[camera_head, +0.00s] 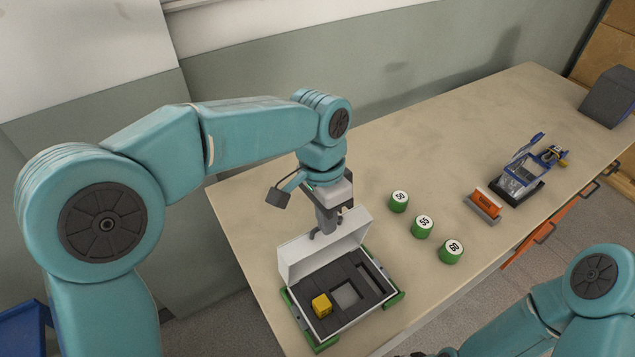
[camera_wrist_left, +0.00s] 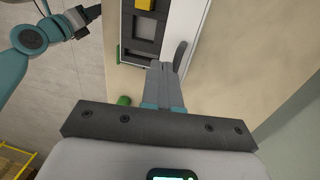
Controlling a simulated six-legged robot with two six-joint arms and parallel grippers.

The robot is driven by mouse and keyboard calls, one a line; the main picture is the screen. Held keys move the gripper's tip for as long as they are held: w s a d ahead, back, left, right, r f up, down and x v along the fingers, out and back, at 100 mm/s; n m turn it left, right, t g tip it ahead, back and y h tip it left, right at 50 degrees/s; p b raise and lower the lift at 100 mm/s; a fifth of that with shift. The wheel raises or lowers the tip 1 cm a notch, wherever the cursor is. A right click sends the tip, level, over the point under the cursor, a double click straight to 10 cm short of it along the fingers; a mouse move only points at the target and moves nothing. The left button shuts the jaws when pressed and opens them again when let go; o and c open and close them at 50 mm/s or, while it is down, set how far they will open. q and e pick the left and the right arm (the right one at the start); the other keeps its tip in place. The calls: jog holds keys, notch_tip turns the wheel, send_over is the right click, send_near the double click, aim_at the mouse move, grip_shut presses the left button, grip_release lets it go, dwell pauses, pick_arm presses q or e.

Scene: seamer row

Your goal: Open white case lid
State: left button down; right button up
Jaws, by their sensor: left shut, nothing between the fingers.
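The white case (camera_head: 342,325) sits at the near end of the table. Its white lid (camera_head: 320,252) stands raised along the back side, roughly upright, and the dark insert with recesses is exposed. A yellow block (camera_head: 322,306) sits in one recess. The lid also shows in the left wrist view (camera_wrist_left: 186,28), with a dark handle (camera_wrist_left: 180,56). My left gripper (camera_head: 322,233) is shut and empty at the lid's upper edge; I cannot tell whether it touches. My right gripper (camera_wrist_left: 85,18) shows small in the left wrist view; its fingers are unclear.
Green corner pieces (camera_head: 394,300) hold the case. Three green numbered cans (camera_head: 422,227) stand right of it. An orange-and-grey block (camera_head: 483,204), a blue-framed device (camera_head: 520,178) and a dark grey box (camera_head: 607,97) lie farther right. The table between the cans and wall is clear.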

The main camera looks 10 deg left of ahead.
pick_arm(q)
notch_tip(320, 180, up, 16)
jog(key=w+a+p, duration=0.1)
jog(key=shift+w+a+f, duration=0.25)
jog(key=shift+a, duration=0.1)
jog(key=shift+s+f, duration=0.1)
